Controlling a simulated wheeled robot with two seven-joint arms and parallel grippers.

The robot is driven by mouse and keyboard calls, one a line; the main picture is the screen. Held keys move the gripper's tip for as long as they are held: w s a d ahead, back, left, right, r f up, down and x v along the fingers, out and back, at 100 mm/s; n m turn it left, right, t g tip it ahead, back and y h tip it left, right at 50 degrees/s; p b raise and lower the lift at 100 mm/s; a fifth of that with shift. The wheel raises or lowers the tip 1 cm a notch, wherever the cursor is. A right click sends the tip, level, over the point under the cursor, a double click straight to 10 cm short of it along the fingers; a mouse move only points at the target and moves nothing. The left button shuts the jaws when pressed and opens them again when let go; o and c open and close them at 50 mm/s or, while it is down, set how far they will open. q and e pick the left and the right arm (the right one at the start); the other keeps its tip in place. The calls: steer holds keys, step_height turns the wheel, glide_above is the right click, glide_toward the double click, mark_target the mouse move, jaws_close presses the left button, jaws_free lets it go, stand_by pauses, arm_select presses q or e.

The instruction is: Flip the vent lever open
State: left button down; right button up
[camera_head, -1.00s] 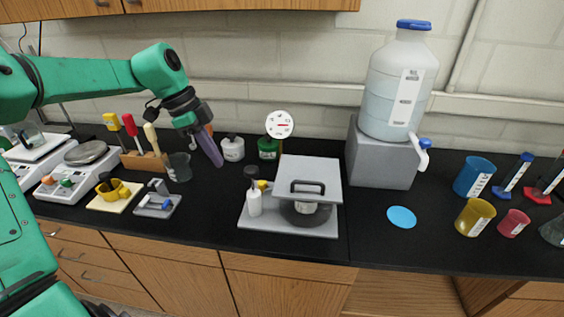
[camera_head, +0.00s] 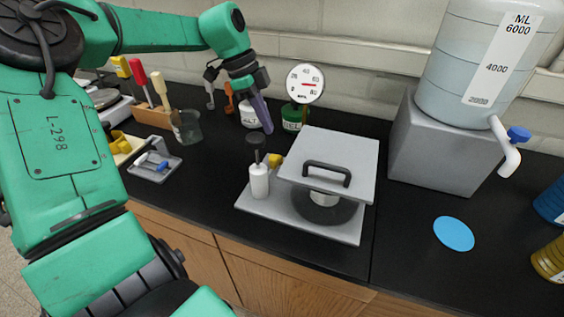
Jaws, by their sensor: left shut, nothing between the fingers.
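A grey apparatus with a flat base (camera_head: 340,232) stands on the black bench in the middle. It has a square lid with a black handle (camera_head: 328,170), a white cylinder with a black knob (camera_head: 259,182) and a round dial gauge (camera_head: 305,82). A small yellow part (camera_head: 275,160), which looks like the vent lever, sits between the white cylinder and the lid and is partly hidden. I cannot tell its position. My left gripper (camera_head: 265,128) is shut and empty, pointing down above and behind the yellow part, apart from it. My right gripper is not in view.
A white bottle (camera_head: 249,115) and a green jar (camera_head: 293,120) stand behind the apparatus. A glass beaker (camera_head: 186,126) and tool rack (camera_head: 152,116) are to the left. A large water jug on a grey block (camera_head: 440,150) is at right. A blue disc (camera_head: 454,233) lies before it.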

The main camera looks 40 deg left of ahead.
mark_target(276, 159)
arm_select(q)
steer(key=p+x, duration=0.2)
steer(key=x, duration=0.7)
steer(key=shift+w, duration=0.1)
steer(key=shift+f, duration=0.4)
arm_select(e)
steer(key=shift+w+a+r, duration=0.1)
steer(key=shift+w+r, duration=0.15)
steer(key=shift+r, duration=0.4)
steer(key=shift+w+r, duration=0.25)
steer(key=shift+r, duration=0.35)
arm_select(q)
steer(key=shift+p, duration=0.3)
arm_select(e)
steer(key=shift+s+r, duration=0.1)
arm_select(q)
steer(key=shift+r, duration=0.1)
steer(key=shift+m+p, duration=0.3)
steer(key=shift+m, duration=0.1)
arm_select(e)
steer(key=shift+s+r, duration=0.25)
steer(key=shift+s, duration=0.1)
